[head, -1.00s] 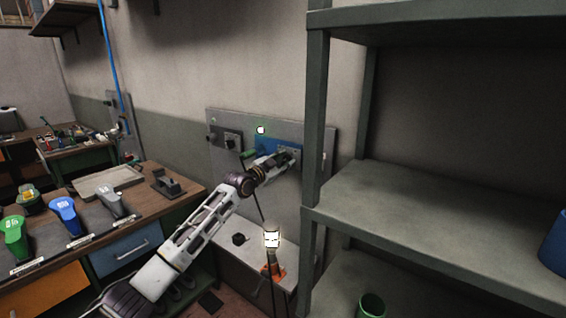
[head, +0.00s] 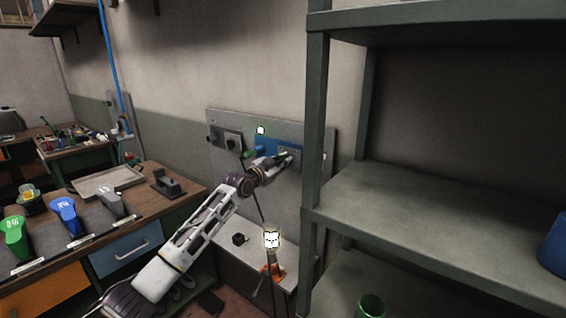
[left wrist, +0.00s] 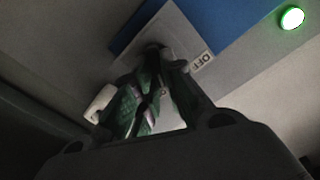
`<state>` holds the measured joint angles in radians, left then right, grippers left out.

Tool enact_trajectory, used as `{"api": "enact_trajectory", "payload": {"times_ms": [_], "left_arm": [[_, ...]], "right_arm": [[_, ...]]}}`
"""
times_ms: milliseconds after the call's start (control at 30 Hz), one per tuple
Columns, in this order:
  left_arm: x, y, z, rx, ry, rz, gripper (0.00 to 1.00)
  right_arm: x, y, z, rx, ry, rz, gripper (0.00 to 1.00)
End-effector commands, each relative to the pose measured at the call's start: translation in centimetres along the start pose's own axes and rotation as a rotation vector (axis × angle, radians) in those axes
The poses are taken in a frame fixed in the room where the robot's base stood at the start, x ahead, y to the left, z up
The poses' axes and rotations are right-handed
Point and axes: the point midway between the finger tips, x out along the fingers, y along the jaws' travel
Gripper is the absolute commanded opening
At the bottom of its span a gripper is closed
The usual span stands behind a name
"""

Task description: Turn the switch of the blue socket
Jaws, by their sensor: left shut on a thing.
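The blue socket panel (head: 265,144) is on the grey wall board, and it also shows in the left wrist view (left wrist: 196,22). Its grey switch plate (left wrist: 185,45) carries an OFF label (left wrist: 201,62). My left gripper (head: 284,159) is at this plate. In the left wrist view its green-padded fingers (left wrist: 158,80) are closed together around the dark switch knob (left wrist: 154,52). The fingers partly hide the knob, so its exact angle is unclear. My right gripper is in neither view.
A green lamp (head: 261,130) glows above the blue panel. A grey switch box (head: 232,142) is left of it. A green shelf rack (head: 316,120) stands close on the right. A glowing white object (head: 271,240) stands below, and a workbench (head: 150,210) is on the left.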

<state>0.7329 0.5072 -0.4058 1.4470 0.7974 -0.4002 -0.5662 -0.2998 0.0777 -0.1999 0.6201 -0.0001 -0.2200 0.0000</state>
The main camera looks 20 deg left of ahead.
Motion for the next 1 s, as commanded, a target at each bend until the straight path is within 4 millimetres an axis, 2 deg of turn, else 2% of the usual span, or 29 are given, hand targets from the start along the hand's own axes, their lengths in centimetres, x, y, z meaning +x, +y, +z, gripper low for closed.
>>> {"api": "enact_trajectory", "payload": {"times_ms": [1000], "left_arm": [[0.0, -0.7, 0.3, -0.902, -0.001, 0.001, 0.00]], "right_arm": [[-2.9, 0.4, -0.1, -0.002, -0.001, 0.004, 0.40]]}}
